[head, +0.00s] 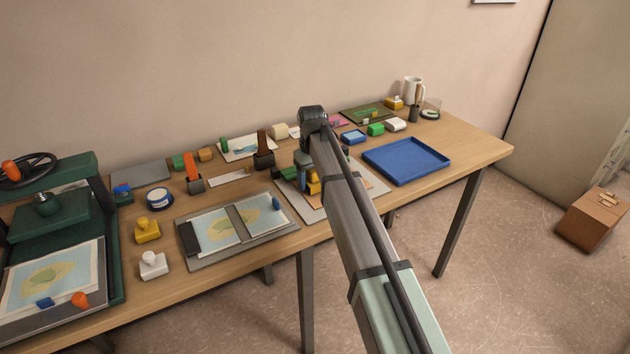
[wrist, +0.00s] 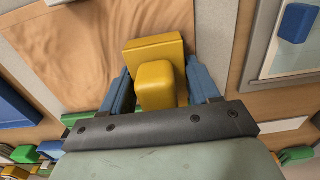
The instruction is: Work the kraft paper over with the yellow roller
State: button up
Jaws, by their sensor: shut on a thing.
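The yellow roller (wrist: 158,88) looks blocky, with a flat wide part and a raised grip. It sits between the two blue fingers of my gripper (wrist: 160,92), which is shut on it. A bit of its yellow (head: 314,186) shows beside my arm in the head view. The kraft paper (wrist: 60,45) is a brown, creased sheet on a grey board, lying under and beyond the roller. In the head view most of the paper is hidden by my arm. Whether the roller touches the paper cannot be told.
A blue tray (head: 405,162) lies right of the paper. A grey board with a map sheet (head: 215,232) lies to the left, near a yellow stamp (head: 147,230) and a white stamp (head: 153,265). A dark green press (head: 50,220) stands far left. Several small items line the back.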

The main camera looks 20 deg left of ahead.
jog(key=shift+w+d, duration=4.65)
jog(key=shift+d, duration=0.05)
notch_tip(320, 180, up, 8)
jog(key=shift+s, duration=0.15)
jog(key=shift+a+r, duration=0.1)
jog(key=shift+a, duration=0.05)
